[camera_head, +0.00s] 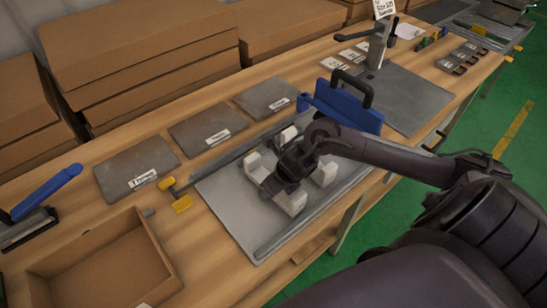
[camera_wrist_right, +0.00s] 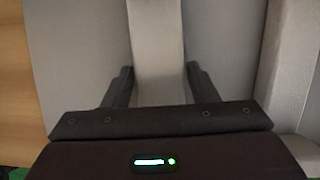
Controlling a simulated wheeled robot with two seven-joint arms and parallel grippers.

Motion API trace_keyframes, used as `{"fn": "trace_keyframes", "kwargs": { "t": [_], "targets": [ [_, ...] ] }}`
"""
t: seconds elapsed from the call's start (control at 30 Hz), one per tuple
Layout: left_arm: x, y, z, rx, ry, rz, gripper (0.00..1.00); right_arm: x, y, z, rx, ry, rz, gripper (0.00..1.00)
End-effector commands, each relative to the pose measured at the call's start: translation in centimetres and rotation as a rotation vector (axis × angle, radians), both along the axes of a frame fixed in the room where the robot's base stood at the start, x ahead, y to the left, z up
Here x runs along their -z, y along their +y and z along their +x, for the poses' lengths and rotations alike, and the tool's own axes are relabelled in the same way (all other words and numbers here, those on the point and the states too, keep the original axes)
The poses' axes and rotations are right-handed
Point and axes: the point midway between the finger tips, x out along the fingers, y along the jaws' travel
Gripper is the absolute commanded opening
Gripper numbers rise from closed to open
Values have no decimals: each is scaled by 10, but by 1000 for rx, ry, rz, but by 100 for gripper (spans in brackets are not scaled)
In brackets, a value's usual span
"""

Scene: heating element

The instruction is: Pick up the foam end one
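Several white foam ends lie on the grey plate (camera_head: 235,215) at the table's middle. In the head view one foam end (camera_head: 255,167) is left of my right gripper (camera_head: 281,184), one (camera_head: 291,201) is at its near side, and another (camera_head: 324,174) is to its right. In the right wrist view a pale foam piece (camera_wrist_right: 157,55) runs between the two dark fingers of my right gripper (camera_wrist_right: 158,72). The fingers lie close along its sides; whether they touch it I cannot tell. My left gripper is not in view.
A blue piece with a black handle (camera_head: 345,107) stands just beyond the foam. An open cardboard box (camera_head: 85,262) and a yellow-ended clamp (camera_head: 181,203) are to the left. Labelled grey plates (camera_head: 208,128) lie behind. Stacked cartons (camera_head: 150,50) line the back.

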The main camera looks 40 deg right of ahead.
Motion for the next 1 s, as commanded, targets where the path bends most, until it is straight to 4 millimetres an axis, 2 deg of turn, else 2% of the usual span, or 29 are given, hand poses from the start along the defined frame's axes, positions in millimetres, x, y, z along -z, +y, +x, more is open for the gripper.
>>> {"fn": "trace_keyframes", "kwargs": {
  "t": [0.03, 0.2, 0.47, 0.63, 0.77, 0.83, 1.0],
  "targets": [
    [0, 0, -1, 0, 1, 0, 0, 0, 0, 0, 0, 0, 0, 46],
    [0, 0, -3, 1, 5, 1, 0, 0, 0, 0, 0, 0, 0, 24],
    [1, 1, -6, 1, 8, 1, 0, -1, 0, 0, 0, -1, 0, 23],
    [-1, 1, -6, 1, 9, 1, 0, -12, 0, 1, -2, -4, 0, 23],
    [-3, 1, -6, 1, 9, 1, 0, -31, 0, 2, -3, -6, -2, 23],
    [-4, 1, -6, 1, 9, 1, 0, -47, 0, 2, -2, -8, -1, 23],
    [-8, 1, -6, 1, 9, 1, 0, -99, 0, 3, -3, -12, -3, 23]
  ]
}}
